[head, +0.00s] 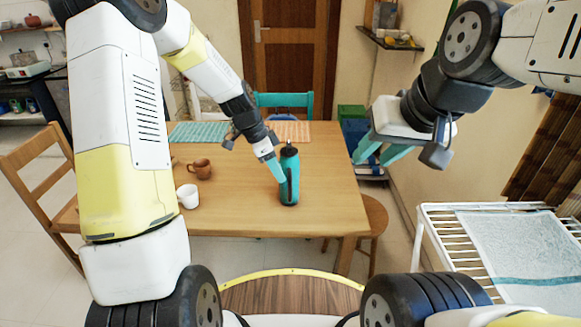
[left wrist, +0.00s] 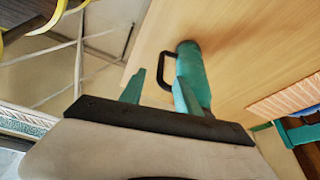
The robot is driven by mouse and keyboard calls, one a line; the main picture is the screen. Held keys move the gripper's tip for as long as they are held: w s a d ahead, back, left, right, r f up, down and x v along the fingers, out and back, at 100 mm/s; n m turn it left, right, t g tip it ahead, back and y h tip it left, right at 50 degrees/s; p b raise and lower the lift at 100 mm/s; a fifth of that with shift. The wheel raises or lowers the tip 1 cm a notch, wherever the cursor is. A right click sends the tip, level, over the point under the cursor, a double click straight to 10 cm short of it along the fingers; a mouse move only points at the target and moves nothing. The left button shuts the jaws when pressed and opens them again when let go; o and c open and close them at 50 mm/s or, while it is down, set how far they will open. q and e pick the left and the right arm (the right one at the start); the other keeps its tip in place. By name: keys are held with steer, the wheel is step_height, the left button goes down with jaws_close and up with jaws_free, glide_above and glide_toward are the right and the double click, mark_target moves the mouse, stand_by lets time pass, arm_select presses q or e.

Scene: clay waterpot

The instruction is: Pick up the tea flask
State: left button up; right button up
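The tea flask (head: 289,180), teal with a dark cap and a black side handle, stands upright on the wooden table (head: 235,212). My left gripper (head: 277,172) is right beside it, on its left in the head view. In the left wrist view the left gripper (left wrist: 160,80) has its teal fingers apart. The flask (left wrist: 191,62) shows beyond the right-hand finger, and its handle lies ahead of the gap between the fingers. I cannot tell whether a finger touches the flask. My right gripper (head: 379,154) is open and empty, in the air right of the table.
A brown mug (head: 200,168) and a white mug (head: 188,196) stand left of the flask. Placemats (head: 198,132) lie at the far side. A wooden chair (head: 32,160) is at left, a stool (head: 375,217) at right, and a white rack (head: 430,222) at the right edge.

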mark_target(289, 182)
arm_select(q)
steer(key=x, duration=0.8)
steer(key=shift+w+d+f, duration=0.2)
steer(key=shift+f, duration=0.05)
jaws_close()
steer(key=shift+r, duration=0.1)
stand_by(1.0)
